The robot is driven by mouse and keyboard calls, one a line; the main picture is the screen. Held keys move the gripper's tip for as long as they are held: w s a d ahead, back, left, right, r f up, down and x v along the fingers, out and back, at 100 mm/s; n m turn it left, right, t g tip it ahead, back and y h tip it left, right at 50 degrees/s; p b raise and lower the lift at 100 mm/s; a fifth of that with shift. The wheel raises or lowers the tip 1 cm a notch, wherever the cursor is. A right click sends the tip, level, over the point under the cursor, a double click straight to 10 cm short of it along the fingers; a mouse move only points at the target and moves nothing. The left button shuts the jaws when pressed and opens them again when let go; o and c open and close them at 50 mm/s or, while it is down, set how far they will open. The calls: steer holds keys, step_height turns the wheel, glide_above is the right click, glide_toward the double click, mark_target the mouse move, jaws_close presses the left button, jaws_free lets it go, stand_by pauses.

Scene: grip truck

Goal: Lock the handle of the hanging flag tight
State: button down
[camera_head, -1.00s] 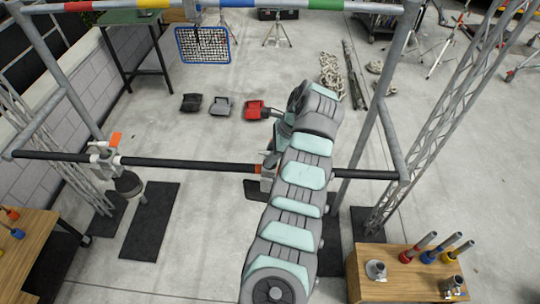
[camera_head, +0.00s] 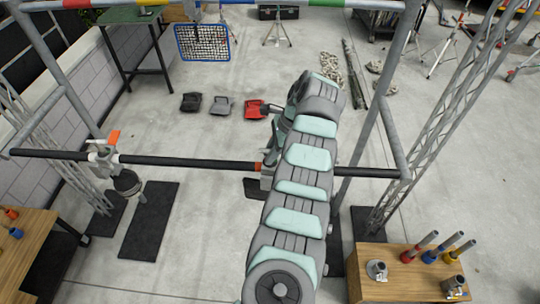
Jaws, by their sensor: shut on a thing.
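My arm reaches up from the bottom centre to the black horizontal bar (camera_head: 190,162). My gripper (camera_head: 268,163) is at the bar, beside a red-orange band, and is mostly hidden behind my arm. It is shut on what appears to be the handle of a grey clamp (camera_head: 266,180) on the bar. The handle itself cannot be made out. Another grey clamp (camera_head: 103,160) with an orange handle (camera_head: 114,137) sits on the bar at the left, with a dark round fixture (camera_head: 128,184) hanging below it. No flag cloth can be clearly told apart.
A wooden box (camera_head: 410,272) with coloured-ring pins stands at the lower right. A wooden table (camera_head: 35,250) is at the lower left. Metal posts (camera_head: 390,130) and a lattice truss (camera_head: 450,110) flank the right. Black mats (camera_head: 150,220) lie on the floor.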

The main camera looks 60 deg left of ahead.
steer(key=shift+n+b, duration=0.4)
steer(key=shift+b, duration=0.1)
steer(key=c, duration=1.3)
jaws_free()
